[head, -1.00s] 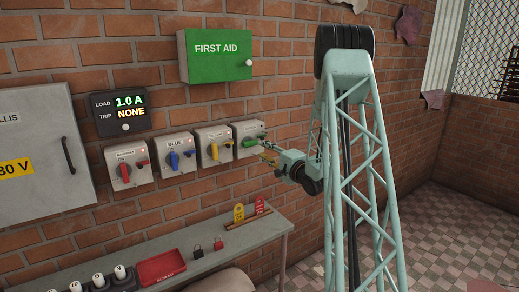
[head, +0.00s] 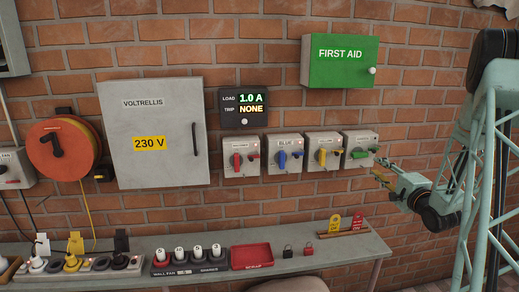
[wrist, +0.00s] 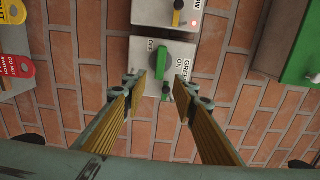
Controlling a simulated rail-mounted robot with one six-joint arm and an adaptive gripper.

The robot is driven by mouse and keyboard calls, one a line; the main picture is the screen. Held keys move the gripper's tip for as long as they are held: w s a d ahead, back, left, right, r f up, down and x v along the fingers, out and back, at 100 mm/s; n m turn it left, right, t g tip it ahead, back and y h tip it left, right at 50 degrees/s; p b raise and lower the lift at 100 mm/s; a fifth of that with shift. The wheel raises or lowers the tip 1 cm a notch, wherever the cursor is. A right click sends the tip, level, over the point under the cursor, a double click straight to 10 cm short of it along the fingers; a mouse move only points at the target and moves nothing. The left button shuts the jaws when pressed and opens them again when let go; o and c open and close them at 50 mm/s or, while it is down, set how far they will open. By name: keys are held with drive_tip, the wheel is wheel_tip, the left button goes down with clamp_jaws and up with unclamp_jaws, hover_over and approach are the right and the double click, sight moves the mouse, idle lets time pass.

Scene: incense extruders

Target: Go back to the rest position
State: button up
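My gripper (head: 381,172) is at the lower right of the green switch box (head: 360,146) in the head view. In the wrist view my gripper (wrist: 158,88) is open, its two fingers apart with nothing between them. The green knob (wrist: 160,62) shows beyond the fingertips, on a pale box with OFF and ON labels. The fingers look apart from the knob, though the exact distance is hard to tell.
Red (head: 240,158), blue (head: 283,155) and yellow (head: 323,152) switch boxes hang left of the green one. A display (head: 243,107) reads 1.0 A, NONE. A green first aid box (head: 340,62) hangs above. A bench (head: 356,248) runs below.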

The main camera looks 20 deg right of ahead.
drive_tip(key=w+a+r+n+g+b, duration=0.1)
drive_tip(key=a+r+n+g, duration=0.1)
drive_tip(key=a+r+n, duration=0.3)
drive_tip(key=w+a+r+g+b, duration=0.1)
drive_tip(key=a+r+g, duration=0.15)
drive_tip(key=a, duration=0.55)
drive_tip(key=s+a+r+n+g+h+b, duration=0.1)
drive_tip(key=s+a+r+n+g, duration=0.3)
drive_tip(key=s+a, duration=0.8)
drive_tip(key=s+a+f+n+g+y+b, duration=0.1)
drive_tip(key=s+a+n, duration=0.2)
drive_tip(key=s+a, duration=0.7)
drive_tip(key=s+a+f+n+g+y+b, duration=0.1)
drive_tip(key=s+a+n, duration=0.3)
drive_tip(key=s+a, duration=0.6)
drive_tip(key=s+a+f+n+g+y+b, duration=0.1)
drive_tip(key=s+a+n+g, duration=0.2)
drive_tip(key=s+a, duration=0.6)
drive_tip(key=s, duration=1.2)
drive_tip(key=shift+a+f+n+y, duration=0.3)
drive_tip(key=shift+a+n, duration=0.1)
drive_tip(key=shift+w, duration=0.1)
